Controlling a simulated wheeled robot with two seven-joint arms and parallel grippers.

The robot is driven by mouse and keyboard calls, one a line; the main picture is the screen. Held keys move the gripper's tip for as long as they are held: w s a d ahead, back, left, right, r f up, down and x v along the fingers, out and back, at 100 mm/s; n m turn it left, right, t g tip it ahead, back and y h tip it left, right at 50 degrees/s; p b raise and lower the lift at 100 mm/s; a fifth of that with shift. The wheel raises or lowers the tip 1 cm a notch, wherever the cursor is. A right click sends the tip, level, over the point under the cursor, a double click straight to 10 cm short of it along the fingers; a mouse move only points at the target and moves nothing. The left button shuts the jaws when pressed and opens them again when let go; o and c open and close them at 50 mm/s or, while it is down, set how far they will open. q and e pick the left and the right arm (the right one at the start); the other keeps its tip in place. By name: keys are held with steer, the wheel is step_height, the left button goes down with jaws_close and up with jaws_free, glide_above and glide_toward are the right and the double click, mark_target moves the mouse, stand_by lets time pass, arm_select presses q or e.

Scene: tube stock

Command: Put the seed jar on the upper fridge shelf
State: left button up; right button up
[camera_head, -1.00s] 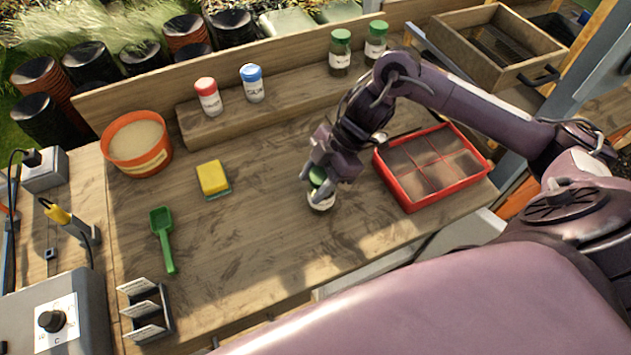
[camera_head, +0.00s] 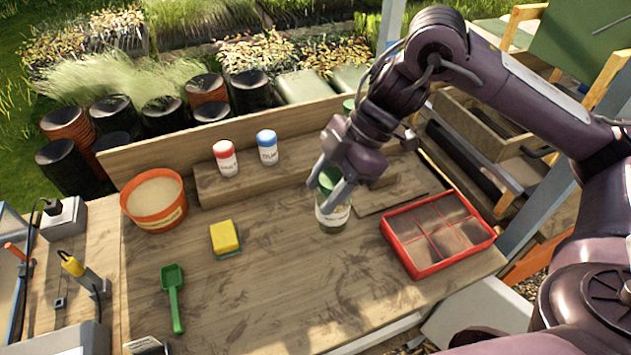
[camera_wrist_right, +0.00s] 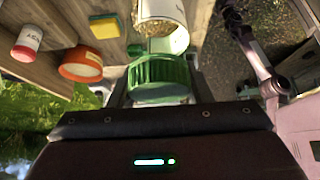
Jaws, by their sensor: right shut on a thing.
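The seed jar (camera_head: 333,217) is clear with a green lid and a white label. My right gripper (camera_head: 333,182) is shut on its green lid and holds it upright above the bench. In the right wrist view the green lid (camera_wrist_right: 160,75) sits between the fingers, with the jar's glass and label beyond it.
A red sectioned tray (camera_head: 405,262) lies to the right. An orange tub (camera_head: 154,222), yellow sponge (camera_head: 225,236) and green scoop (camera_head: 173,298) are on the left. Red-capped (camera_head: 226,160) and blue-capped (camera_head: 267,150) shakers stand on the ledge. The middle bench is clear.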

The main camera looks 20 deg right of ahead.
steer(key=shift+r, duration=0.25)
steer(key=f+m+t+b, duration=0.1)
steer(key=f+m, duration=0.1)
steer(key=f, duration=0.1)
steer(key=w+f+m+t, duration=0.1)
steer(key=f+m, duration=0.1)
steer(key=f+m+t+h+b, duration=0.1)
steer(key=f, duration=0.2)
steer(key=shift+w+f+m+b, duration=0.35)
steer(key=shift+m, duration=0.05)
steer(key=shift+w+f+m, duration=0.1)
steer(key=shift+f+m, duration=0.1)
steer(key=shift+m, duration=0.2)
jaws_close()
arm_select(q)
step_height(320, 180, down, 2)
steer(key=shift+f, duration=0.25)
